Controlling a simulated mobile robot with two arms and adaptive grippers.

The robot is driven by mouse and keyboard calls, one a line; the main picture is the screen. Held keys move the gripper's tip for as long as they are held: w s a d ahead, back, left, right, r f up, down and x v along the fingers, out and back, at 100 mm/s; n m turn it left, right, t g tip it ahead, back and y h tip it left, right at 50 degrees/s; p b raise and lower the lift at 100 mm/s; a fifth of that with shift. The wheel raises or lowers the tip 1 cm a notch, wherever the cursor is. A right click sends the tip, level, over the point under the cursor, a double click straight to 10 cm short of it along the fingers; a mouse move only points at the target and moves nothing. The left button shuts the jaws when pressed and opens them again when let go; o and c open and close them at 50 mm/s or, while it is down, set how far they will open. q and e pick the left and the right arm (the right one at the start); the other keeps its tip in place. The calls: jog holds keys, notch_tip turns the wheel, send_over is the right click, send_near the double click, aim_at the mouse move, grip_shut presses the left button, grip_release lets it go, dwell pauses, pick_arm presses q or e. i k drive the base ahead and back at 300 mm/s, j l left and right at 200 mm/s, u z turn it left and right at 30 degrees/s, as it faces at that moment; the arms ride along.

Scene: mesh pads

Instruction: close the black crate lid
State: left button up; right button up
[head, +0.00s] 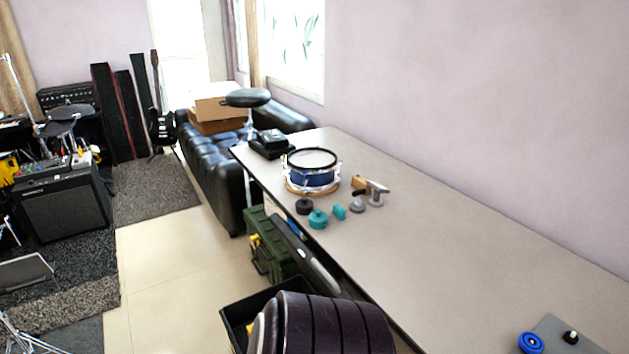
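A black open-topped box (231,327), which looks like the black crate, stands on the floor at the bottom of the head view, left of the long table. Its near and right parts are hidden behind a large dark ribbed shape, so most of its inside is out of sight. A bit of yellow shows at its edge. I cannot clearly make out a lid. Neither of my grippers shows in the view.
The long table (450,240) runs along the wall, bearing a blue drum (312,176), teal pieces (318,219) and a blue round thing (530,343). A green case (272,245) stands beside the table. Tiled floor (170,270) is clear to the left.

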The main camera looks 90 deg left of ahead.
aim_at(322, 278)
jog(key=u, duration=2.85)
